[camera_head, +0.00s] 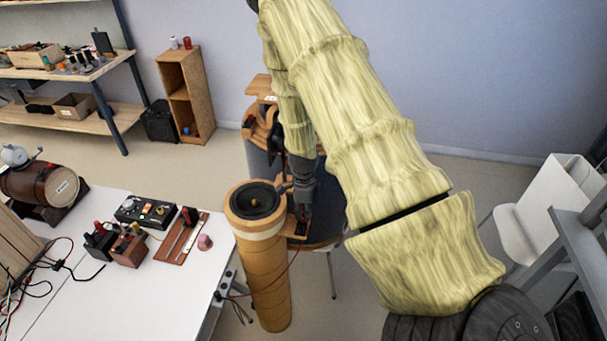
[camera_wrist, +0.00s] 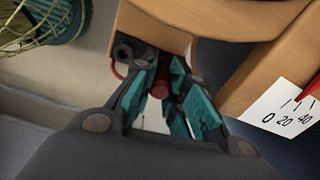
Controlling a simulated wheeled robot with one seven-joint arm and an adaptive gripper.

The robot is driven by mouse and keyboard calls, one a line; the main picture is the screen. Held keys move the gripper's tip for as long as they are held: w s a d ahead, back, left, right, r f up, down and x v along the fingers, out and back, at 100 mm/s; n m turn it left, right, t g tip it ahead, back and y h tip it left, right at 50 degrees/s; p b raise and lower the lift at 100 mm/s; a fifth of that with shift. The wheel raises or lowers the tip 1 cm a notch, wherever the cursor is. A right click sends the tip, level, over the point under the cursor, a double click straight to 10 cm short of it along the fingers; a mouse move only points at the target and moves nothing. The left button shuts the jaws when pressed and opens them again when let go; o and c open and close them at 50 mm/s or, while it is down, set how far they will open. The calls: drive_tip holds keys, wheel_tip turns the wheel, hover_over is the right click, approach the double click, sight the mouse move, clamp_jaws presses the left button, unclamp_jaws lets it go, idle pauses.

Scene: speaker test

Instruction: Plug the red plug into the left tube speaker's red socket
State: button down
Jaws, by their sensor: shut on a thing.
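A wooden tube speaker (camera_head: 267,275) with a black cone on top stands just right of the white table in the head view. My gripper (camera_head: 301,226) points down close beside its upper right side, at a small wooden terminal piece. In the wrist view my gripper (camera_wrist: 161,78) is shut on the red plug (camera_wrist: 160,90), which shows between the teal fingers. The fingers are right at the edge of a wooden block (camera_wrist: 150,28). A black round socket (camera_wrist: 122,52) shows on this block, left of the fingers. The red socket cannot be made out, and whether the plug is inserted is hidden.
The white table (camera_head: 150,290) at left holds a black box (camera_head: 146,211) with knobs, a small wooden block (camera_head: 129,250) and loose cables. A white card (camera_wrist: 280,112) with a scale and red needle is close at right in the wrist view. A white chair (camera_head: 530,225) stands at right.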

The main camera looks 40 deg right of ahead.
drive_tip(key=shift+f, duration=0.35)
drive_tip(key=c, duration=1.4)
unclamp_jaws()
drive_tip(key=shift+o, duration=0.2)
drive_tip(key=shift+r, duration=0.15)
drive_tip(key=shift+w+r+p, duration=0.1)
drive_tip(key=shift+r+p, duration=0.5)
drive_tip(key=shift+r, duration=3.05)
